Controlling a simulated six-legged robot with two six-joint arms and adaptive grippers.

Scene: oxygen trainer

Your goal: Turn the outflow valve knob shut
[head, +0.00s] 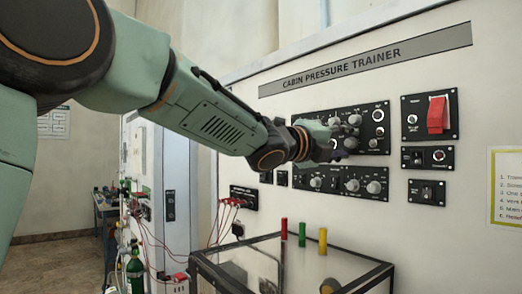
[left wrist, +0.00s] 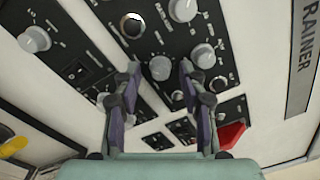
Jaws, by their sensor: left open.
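The cabin pressure trainer panel (head: 300,98) carries several grey round knobs on black plates. The labels are too small to read, so I cannot tell which knob is the outflow valve knob. My left gripper (head: 328,143) is at the upper knob plate (head: 382,112) and covers part of it. In the left wrist view its two fingers (left wrist: 161,72) are apart, with one grey knob (left wrist: 160,68) showing between the fingertips. I cannot tell whether the fingers touch it. My right gripper is not in view.
A red switch cover (head: 437,115) is right of the knobs. A lower knob plate (head: 340,181) sits under the gripper. A clear box with a black frame (head: 330,238) stands below, near red, green and yellow pegs (head: 302,234). Cables and a green bottle (head: 135,268) are at the left.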

